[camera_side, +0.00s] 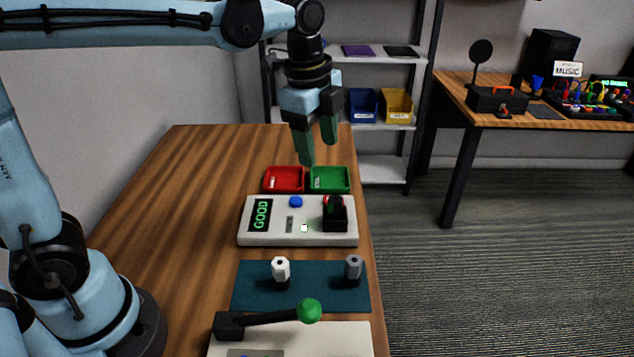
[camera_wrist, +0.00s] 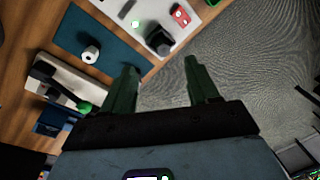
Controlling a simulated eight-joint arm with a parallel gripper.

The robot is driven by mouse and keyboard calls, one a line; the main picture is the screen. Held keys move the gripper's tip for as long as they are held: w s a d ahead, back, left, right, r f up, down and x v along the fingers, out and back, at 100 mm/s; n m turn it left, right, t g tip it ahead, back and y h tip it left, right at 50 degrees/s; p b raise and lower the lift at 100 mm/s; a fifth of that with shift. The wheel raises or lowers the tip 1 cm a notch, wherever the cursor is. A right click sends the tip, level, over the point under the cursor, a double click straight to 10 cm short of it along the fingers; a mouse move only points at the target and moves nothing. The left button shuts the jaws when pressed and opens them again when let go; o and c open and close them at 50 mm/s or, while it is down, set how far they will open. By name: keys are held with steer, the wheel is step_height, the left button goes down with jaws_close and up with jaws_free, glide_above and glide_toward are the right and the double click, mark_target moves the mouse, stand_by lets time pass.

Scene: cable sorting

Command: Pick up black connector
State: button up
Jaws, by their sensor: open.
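My gripper (camera_side: 320,152) hangs in the air above the red and green trays, pointing down, with its green fingers apart and nothing between them. In the wrist view its fingers (camera_wrist: 160,72) are spread too. A black block (camera_side: 335,217) with a red part at its top stands on the right of the white tester (camera_side: 270,229); I cannot tell whether it is the black connector or a fixture. A black piece also shows in the wrist view (camera_wrist: 160,42). A white connector (camera_side: 281,268) and a grey connector (camera_side: 353,267) stand upright on the dark teal mat (camera_side: 316,295).
The tester's display (camera_side: 260,215) reads GOOD in green. A red tray (camera_side: 284,180) and a green tray (camera_side: 331,180) stand behind it. A lever with a green knob (camera_side: 309,311) is at the front. The wooden table (camera_side: 190,200) is clear on the left.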

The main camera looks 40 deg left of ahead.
mark_target(335, 198)
steer(key=shift+w+d+f+m+g, duration=0.35)
steer(key=shift+f+m, duration=0.45)
steer(key=shift+f, duration=1.3)
steer(key=shift+w+d+f+m+g, duration=0.2)
steer(key=shift+w+d+f+m, duration=0.45)
steer(key=shift+f, duration=1.5)
steer(key=shift+w+d+f+m+g, duration=0.1)
steer(key=shift+w+f+m+g, duration=0.15)
steer(key=shift+f+m, duration=1.3)
steer(key=shift+f+n, duration=0.55)
steer(key=shift+n, duration=0.05)
jaws_close()
